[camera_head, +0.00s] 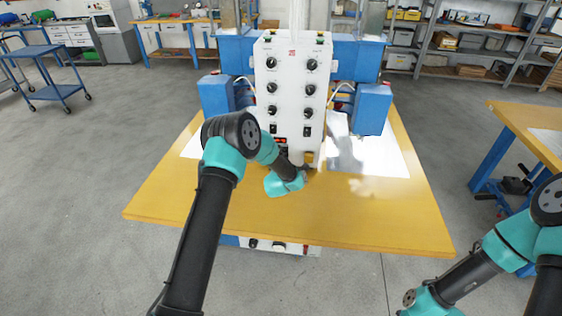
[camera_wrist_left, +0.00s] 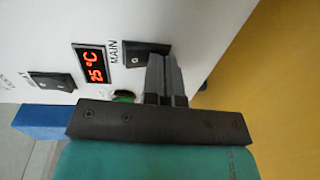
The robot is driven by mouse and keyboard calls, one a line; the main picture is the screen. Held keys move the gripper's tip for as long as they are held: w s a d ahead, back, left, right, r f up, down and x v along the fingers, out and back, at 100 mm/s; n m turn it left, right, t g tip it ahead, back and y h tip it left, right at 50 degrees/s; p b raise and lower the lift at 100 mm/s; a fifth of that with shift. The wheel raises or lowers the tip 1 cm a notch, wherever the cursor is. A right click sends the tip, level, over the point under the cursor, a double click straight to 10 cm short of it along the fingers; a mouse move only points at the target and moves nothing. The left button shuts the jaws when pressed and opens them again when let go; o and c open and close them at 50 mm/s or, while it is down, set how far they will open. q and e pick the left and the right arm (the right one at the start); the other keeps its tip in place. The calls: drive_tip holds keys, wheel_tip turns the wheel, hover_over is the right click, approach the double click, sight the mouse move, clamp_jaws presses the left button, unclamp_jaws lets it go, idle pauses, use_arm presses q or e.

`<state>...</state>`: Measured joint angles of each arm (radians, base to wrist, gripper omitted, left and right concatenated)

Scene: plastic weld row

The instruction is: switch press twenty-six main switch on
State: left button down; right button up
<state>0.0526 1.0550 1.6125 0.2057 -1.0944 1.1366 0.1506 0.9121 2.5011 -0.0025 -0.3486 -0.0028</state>
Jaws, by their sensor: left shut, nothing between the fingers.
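The white press panel (camera_head: 291,85) stands at the back of the yellow table, with two columns of black knobs. In the left wrist view the black rocker switch labelled MAIN (camera_wrist_left: 134,54) is on the panel, partly hidden by my left fingertips. My left gripper (camera_wrist_left: 160,62) is shut and empty, its tips at this switch; whether they touch it I cannot tell. Which way the rocker is tipped is unclear. In the head view my left gripper (camera_head: 306,168) is at the panel's lower part, mostly hidden by its wrist. My right gripper is out of view.
A red lit display (camera_wrist_left: 91,64) reads 25 °C beside the MAIN switch. Another black switch (camera_wrist_left: 52,82) and a green round part (camera_wrist_left: 124,96) are close by. The yellow table top (camera_head: 350,215) is clear in front. Blue housings (camera_head: 371,108) flank the panel.

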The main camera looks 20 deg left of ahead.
use_arm(q)
drive_tip(key=f+v, duration=0.1)
drive_tip(key=v, duration=0.3)
drive_tip(key=f+v, duration=0.1)
drive_tip(key=v, duration=0.4)
drive_tip(key=f+v, duration=0.1)
drive_tip(key=v, duration=0.3)
drive_tip(key=shift+s+d+r, duration=0.1)
drive_tip(key=shift+s+d, duration=0.05)
drive_tip(key=shift+s, duration=0.3)
